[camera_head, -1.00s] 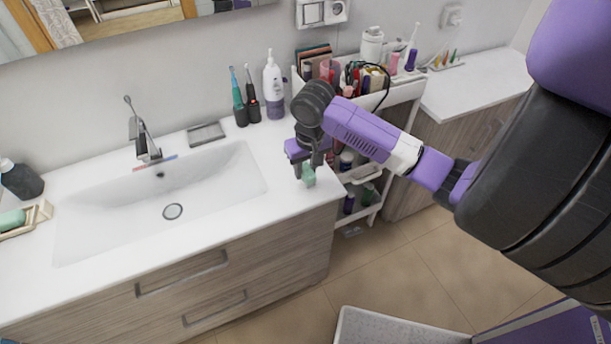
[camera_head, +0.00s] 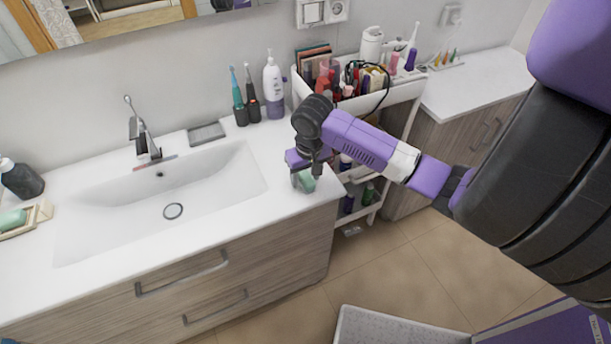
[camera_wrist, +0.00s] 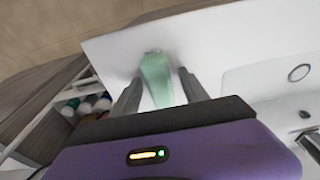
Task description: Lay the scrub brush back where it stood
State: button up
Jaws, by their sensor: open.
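The scrub brush, pale green (camera_head: 307,183), is at the right end of the white sink counter, near its front edge. In the wrist view the brush (camera_wrist: 156,78) lies lengthwise between my fingers. My gripper (camera_head: 307,176) is open around it, with a finger on each side; in the wrist view my gripper (camera_wrist: 160,74) shows a visible gap at the right finger. The left finger is close to the brush, and I cannot tell if it touches. My gripper hides part of the brush in the head view.
The sink basin (camera_head: 165,185) is left of my gripper. A white pump bottle (camera_head: 273,88) and two electric toothbrushes stand behind it. A loaded cosmetics cart (camera_head: 405,95) stands close on the right. A soap dish (camera_head: 30,226) is at far left.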

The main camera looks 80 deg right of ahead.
jog(key=shift+r, duration=0.1)
notch_tip(320, 180, up, 12)
jog(key=s+a, duration=0.1)
jog(key=n+t+h, duration=0.3)
jog(key=n+t, duration=0.1)
jog(key=n, duration=0.1)
send_over(309, 179)
jog(key=s, duration=0.3)
notch_tip(309, 179, down, 6)
jog(key=s+a+f+n+t+y, duration=0.1)
jog(key=s+a+n, duration=0.1)
jog(key=a, duration=0.3)
jog(key=s+a+f+n+t+y, duration=0.1)
jog(key=s+a+f+t, duration=0.1)
jog(key=a, duration=0.4)
jog(key=s+a+r+t, duration=0.1)
jog(key=a+r+t, duration=0.1)
jog(key=a+r, duration=0.2)
jog(key=s+a+r+n+t+y, duration=0.1)
jog(key=a+r, duration=0.3)
jog(key=a, duration=0.7)
jog(key=s+a+r+t+y, duration=0.1)
jog(key=a+r+t, duration=0.3)
jog(key=a, duration=0.4)
jog(key=shift+a+r+n, duration=0.2)
jog(key=shift+r+n, duration=0.05)
jog(key=shift+n, duration=0.15)
